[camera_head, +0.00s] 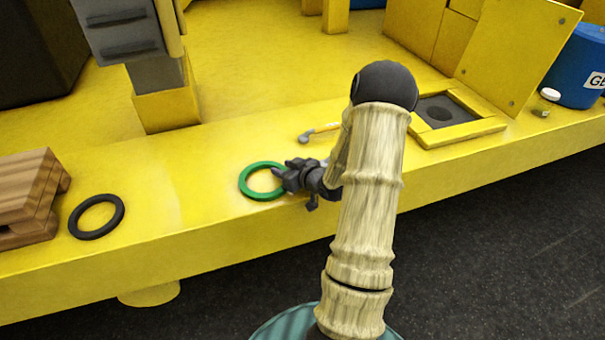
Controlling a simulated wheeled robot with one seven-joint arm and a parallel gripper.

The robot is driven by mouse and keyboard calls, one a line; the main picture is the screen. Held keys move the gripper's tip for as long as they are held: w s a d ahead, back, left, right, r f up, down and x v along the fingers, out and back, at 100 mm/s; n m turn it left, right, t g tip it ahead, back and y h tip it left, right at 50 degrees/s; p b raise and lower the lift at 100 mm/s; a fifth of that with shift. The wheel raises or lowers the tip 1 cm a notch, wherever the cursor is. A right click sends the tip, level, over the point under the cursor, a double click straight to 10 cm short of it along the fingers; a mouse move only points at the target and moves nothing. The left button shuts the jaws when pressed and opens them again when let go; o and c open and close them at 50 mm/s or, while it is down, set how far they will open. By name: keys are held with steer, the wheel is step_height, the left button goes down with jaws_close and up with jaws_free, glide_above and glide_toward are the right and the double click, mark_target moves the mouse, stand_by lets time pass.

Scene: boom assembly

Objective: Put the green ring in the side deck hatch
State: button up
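The green ring (246,186) lies flat on the yellow deck, left of my arm. My gripper (283,177) is at the ring's right edge, with its fingers over or around the rim. I cannot tell whether the fingers are closed on it. The side deck hatch (466,135) is to the right of my arm. It is a square yellow frame around a dark recess, with its yellow lid (515,50) standing raised behind it. My arm covers part of the hatch's left side.
A black ring (96,217) and a wooden pallet (25,195) are at the left. A small hammer (318,132) lies behind my gripper. A small jar (546,102) and a blue barrel (577,70) stand right of the hatch. The deck's front edge drops to dark floor.

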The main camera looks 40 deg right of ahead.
steer(key=b+v, duration=0.2)
steer(key=v, duration=1.5)
steer(key=shift+d, duration=0.2)
steer(key=shift+f, duration=0.1)
steer(key=w+a+f+g+h, duration=0.1)
steer(key=w+a+g+h, duration=0.25)
steer(key=a+g, duration=0.35)
steer(key=s+a+g+y, duration=0.1)
steer(key=s+a, duration=0.3)
steer(key=a, duration=0.4)
steer(key=s+a+m+g+y, duration=0.1)
steer(key=s+a, duration=0.3)
steer(key=a, duration=0.4)
steer(key=shift+a+r+g, duration=0.35)
steer(key=shift+a+g, duration=0.05)
steer(key=shift+g, duration=0.5)
